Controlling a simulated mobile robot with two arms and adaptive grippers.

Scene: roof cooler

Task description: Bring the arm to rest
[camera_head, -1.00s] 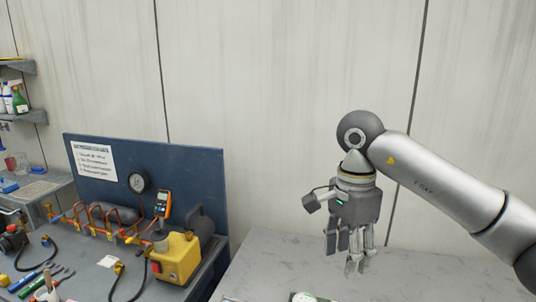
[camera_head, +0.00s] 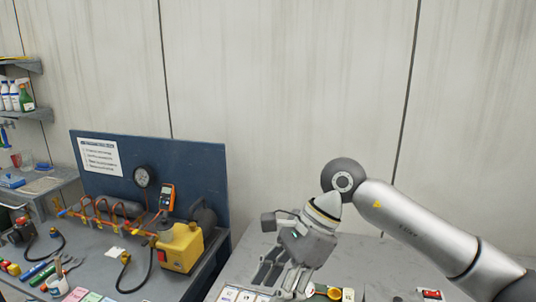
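My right arm (camera_head: 415,225) comes in from the right. It ends in my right gripper (camera_head: 278,280), which is tilted, with its fingers pointing down and to the left over the grey table (camera_head: 385,262). The fingers look spread apart, and I see nothing held between them. The lower fingertips are close to the bottom edge of the view, so their exact gap above the table is hard to judge. My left gripper is not in view.
A blue-backed bench (camera_head: 155,170) at left holds a yellow pump (camera_head: 180,250), copper pipework, a gauge (camera_head: 144,177) and an orange meter (camera_head: 166,197). Cards (camera_head: 228,294), a yellow round part (camera_head: 334,293) and a red item (camera_head: 431,294) lie on the grey table. Shelves stand far left.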

